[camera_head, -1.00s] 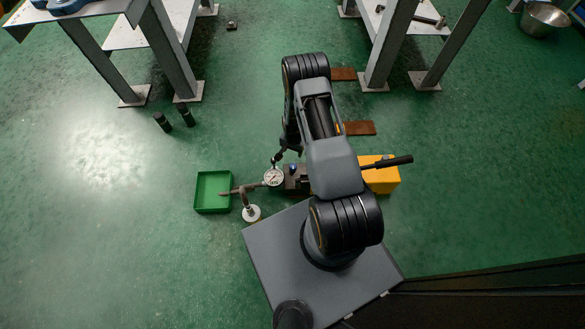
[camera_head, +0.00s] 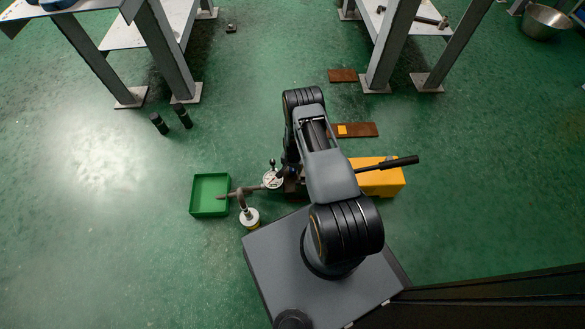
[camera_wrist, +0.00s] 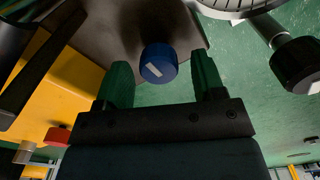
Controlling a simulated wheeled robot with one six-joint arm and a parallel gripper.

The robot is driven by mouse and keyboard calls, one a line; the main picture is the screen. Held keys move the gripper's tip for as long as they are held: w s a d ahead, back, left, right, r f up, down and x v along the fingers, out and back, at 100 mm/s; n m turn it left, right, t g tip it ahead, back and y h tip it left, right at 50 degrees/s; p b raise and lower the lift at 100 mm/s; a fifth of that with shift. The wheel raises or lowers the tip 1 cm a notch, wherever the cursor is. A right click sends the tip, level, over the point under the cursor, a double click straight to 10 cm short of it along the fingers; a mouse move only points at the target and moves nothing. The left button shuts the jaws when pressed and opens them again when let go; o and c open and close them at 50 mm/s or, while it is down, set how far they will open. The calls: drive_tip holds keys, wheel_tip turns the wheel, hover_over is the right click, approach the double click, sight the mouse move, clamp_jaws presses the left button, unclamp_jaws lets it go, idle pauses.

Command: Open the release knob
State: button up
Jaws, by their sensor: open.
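A blue round knob (camera_wrist: 158,62) with a white mark on its face shows in the wrist view, on a dark plate. I cannot tell for certain that it is the release knob. My gripper (camera_wrist: 161,76) is open, with one green finger on each side of the blue knob. I see a gap on both sides, and cannot tell whether the fingers reach fully around it. A red knob (camera_wrist: 57,136) shows at the lower left. In the head view my arm hides the blue knob and most of the gripper.
A yellow block (camera_head: 385,180) with a black-handled lever (camera_head: 395,163) stands right of my arm. A dial gauge (camera_head: 272,180) on a stand is close on the left, beside a green tray (camera_head: 211,195). Open floor lies farther left.

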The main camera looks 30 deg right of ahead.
drive_tip(key=c, duration=0.9)
drive_tip(key=shift+c, duration=0.2)
